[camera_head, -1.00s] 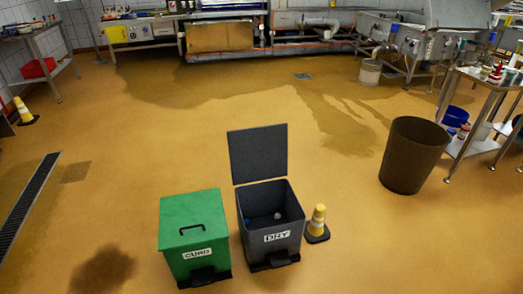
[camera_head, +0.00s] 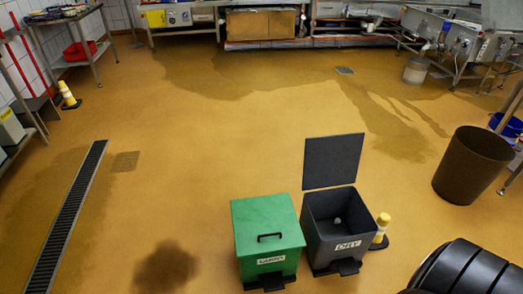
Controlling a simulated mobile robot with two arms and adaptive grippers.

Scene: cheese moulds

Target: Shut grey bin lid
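The grey bin (camera_head: 338,236) labelled "DRY" stands on the floor at the lower middle right. Its lid (camera_head: 333,161) is open and stands upright at the back of the bin. A small pale item and a dark interior show inside. The green bin (camera_head: 267,236), with its lid shut and a black handle on top, stands close on the left. A dark, rounded part of my own arm shows at the lower right corner, right of the grey bin. Neither gripper's fingers can be seen.
A yellow and white cone (camera_head: 381,229) stands just right of the grey bin. A brown open barrel (camera_head: 472,167) stands further right. A floor drain (camera_head: 66,222) runs along the left. The floor behind the bins is clear, with wet patches.

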